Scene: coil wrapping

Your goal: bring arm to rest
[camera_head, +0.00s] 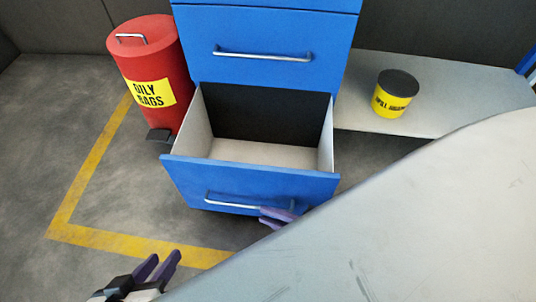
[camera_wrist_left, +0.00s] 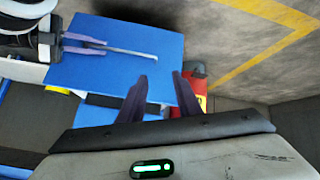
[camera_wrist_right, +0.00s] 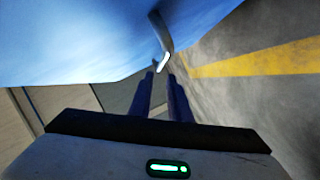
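My left gripper (camera_head: 162,262) is at the bottom left of the head view, low over the floor. In the left wrist view its two fingers (camera_wrist_left: 160,88) stand apart with nothing between them. My right gripper (camera_head: 278,216) is at the right end of the handle (camera_head: 232,203) of the open blue drawer (camera_head: 180,172). In the right wrist view its fingers (camera_wrist_right: 161,80) stand slightly apart, with the handle's end (camera_wrist_right: 164,62) at their tips; firm contact cannot be made out.
The pulled-out drawer looks empty. A red oily-rags bin (camera_head: 150,75) stands left of the blue cabinet (camera_head: 268,45). A yellow tub with a dark lid (camera_head: 392,100) sits on a grey shelf (camera_head: 440,115). Yellow-lined floor lies left.

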